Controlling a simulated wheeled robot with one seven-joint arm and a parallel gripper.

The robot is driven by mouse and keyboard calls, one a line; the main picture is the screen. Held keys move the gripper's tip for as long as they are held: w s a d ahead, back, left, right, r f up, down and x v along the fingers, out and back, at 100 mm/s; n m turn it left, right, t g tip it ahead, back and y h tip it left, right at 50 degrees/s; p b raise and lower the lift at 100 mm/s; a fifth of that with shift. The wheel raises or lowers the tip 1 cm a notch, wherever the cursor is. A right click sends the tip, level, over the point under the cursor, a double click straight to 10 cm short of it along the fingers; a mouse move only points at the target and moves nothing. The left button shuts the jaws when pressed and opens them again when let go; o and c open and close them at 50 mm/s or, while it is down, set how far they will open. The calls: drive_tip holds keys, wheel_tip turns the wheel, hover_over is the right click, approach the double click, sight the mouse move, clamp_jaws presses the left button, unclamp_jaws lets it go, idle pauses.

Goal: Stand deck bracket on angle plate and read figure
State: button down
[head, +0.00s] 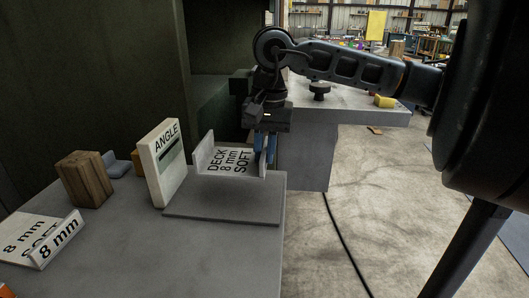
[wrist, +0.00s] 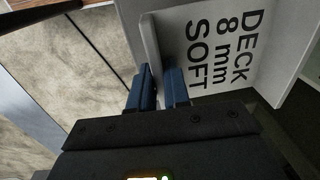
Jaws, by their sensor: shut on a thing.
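The white deck bracket (head: 212,167), lettered "DECK 8 mm SOFT", has an upturned flange at each end. It lies lettered face up over the grey plate (head: 220,205); I cannot tell if it touches it or hovers slightly. The upright white ANGLE piece (head: 163,172), with a dark slot, stands at the plate's left edge. My gripper (head: 265,150) points down at the bracket's right end, its blue fingers shut on that flange. In the wrist view, the bracket (wrist: 185,50) fills the upper right, and my gripper (wrist: 159,88) has its flange between the fingers.
A wooden block (head: 85,180) and another white bracket (head: 35,240) marked "8 mm SOFT" are on the bench to the left. A grey bench (head: 308,150) with a dark knob (head: 320,91) and a yellow block (head: 385,102) stands behind. A dark wall rises behind. Open floor lies right.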

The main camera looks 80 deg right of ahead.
drive_tip(key=shift+f+b, duration=4)
drive_tip(key=shift+b, duration=0.65)
drive_tip(key=c, duration=0.5)
unclamp_jaws()
drive_tip(key=shift+r, duration=0.1)
drive_tip(key=shift+r+p, duration=0.75)
drive_tip(key=shift+r, duration=1.6)
drive_tip(key=shift+r, duration=0.1)
